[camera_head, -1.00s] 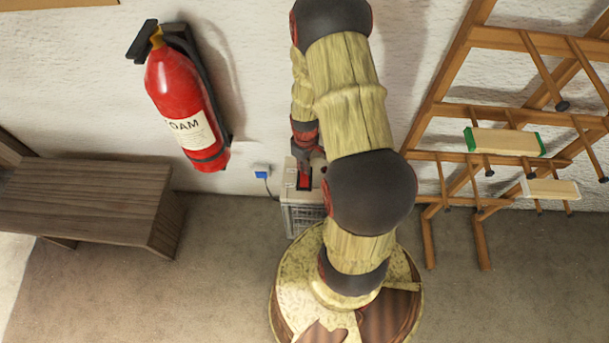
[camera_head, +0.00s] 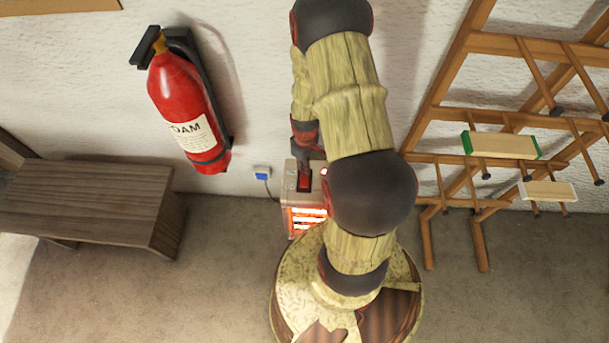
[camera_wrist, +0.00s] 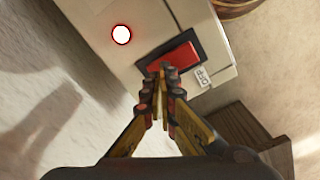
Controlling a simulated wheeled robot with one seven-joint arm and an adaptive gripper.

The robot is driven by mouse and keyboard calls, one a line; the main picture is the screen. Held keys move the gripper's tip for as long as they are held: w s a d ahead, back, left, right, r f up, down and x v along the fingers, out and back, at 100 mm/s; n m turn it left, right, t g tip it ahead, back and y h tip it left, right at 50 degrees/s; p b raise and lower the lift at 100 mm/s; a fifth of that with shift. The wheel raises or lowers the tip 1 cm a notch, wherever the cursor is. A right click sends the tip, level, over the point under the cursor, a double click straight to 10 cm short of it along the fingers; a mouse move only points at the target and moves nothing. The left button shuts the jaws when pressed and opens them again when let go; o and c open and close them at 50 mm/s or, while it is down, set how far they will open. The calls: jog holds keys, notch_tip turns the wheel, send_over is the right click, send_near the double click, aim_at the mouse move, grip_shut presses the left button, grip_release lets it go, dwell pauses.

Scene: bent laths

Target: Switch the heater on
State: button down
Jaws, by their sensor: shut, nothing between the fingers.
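The heater (camera_head: 290,198) is a pale box by the wall, partly hidden behind my arm. Its front grille (camera_head: 306,217) glows orange. On its top is a red rocker switch (camera_wrist: 176,63) in a dark frame, with a small label beside it. A round lamp (camera_wrist: 121,35) on the top is lit, white with a red rim. My gripper (camera_wrist: 162,68) is shut and empty, its fingertips at the near edge of the red switch. Whether they touch it I cannot tell. In the head view my gripper (camera_head: 307,160) is just above the switch.
A blue plug (camera_head: 262,172) sits in a wall socket left of the heater. A red fire extinguisher (camera_head: 184,105) hangs on the wall. A wooden bench (camera_head: 85,205) stands at left, a wooden rack (camera_head: 432,160) with laths at right. Carpet at front left is clear.

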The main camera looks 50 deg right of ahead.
jog(key=shift+r+p, duration=1.7)
jog(key=shift+r, duration=0.7)
jog(key=shift+s+a+f, duration=0.1)
jog(key=shift+s, duration=0.05)
jog(key=s+a+m, duration=0.1)
jog(key=s+a+m+g, duration=0.1)
jog(key=s, duration=0.1)
jog(key=shift+s+a+y, duration=0.2)
jog(key=shift+s+y, duration=0.1)
jog(key=shift+y, duration=0.1)
notch_tip(320, 180, up, 3)
jog(key=s+m, duration=0.1)
notch_tip(320, 180, up, 21)
jog(key=m, duration=0.2)
send_over(308, 184)
jog(key=s+a, duration=0.1)
jog(key=a, duration=0.8)
jog(key=s+a+r+n+t, duration=0.1)
jog(key=a+r+t, duration=0.2)
jog(key=r, duration=0.6)
jog(key=s+a+r+n+t, duration=0.1)
jog(key=a+r+n+t, duration=0.1)
jog(key=a+r, duration=0.6)
jog(key=shift+s+r+t+h, duration=0.25)
jog(key=shift+r+t+h, duration=0.2)
jog(key=shift+t, duration=0.35)
